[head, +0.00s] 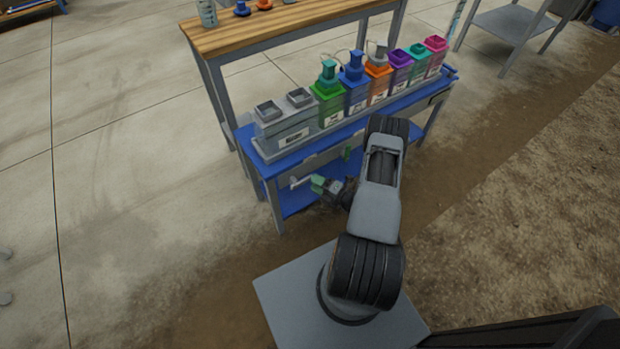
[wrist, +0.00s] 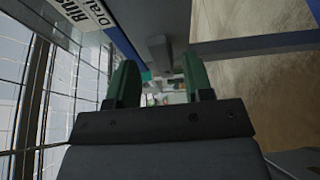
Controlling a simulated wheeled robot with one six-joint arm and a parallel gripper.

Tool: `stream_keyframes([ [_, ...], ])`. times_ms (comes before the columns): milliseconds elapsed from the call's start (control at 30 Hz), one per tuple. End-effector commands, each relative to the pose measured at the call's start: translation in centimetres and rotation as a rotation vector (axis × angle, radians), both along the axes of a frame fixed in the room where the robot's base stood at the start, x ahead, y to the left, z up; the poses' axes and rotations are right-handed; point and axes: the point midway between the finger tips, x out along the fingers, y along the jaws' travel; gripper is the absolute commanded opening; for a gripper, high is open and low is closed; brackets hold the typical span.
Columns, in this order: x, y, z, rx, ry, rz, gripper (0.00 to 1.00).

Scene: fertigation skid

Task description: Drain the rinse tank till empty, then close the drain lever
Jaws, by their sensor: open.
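The grey double-topped tank (head: 284,134), which seems to be the rinse tank, stands at the left end of the blue bench shelf. Its front carries a white label. In the wrist view a label (wrist: 84,12) partly reads "Rins" and "Drai". My gripper (head: 325,186) is below the shelf edge, in front of the bench. Its two green fingers stand apart with nothing gripped between them in the wrist view (wrist: 160,84). A pale bar (head: 300,182) shows just left of the fingertips; I cannot tell whether it is the drain lever. The liquid level cannot be seen.
Several coloured dosing containers, from a green one (head: 328,100) to a pink one (head: 435,55), line the shelf right of the tank. A wooden-topped table (head: 290,18) stands behind. A lower blue shelf (head: 296,202) is under the bench. Open concrete lies left.

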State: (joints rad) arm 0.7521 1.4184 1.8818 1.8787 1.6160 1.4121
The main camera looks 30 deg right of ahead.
Motion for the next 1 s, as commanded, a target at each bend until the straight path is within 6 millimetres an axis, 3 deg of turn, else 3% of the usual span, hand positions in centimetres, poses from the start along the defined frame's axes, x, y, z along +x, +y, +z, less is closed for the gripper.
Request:
stream_keyframes([
  [300,3.2,1.8,0.0,-0.001,0.0,0.002,0.47],
  [733,3.7,2.0,0.0,-0.001,0.0,-0.001,0.47],
  [1000,3.7,2.0,0.0,-0.001,0.0,-0.001,0.22],
])
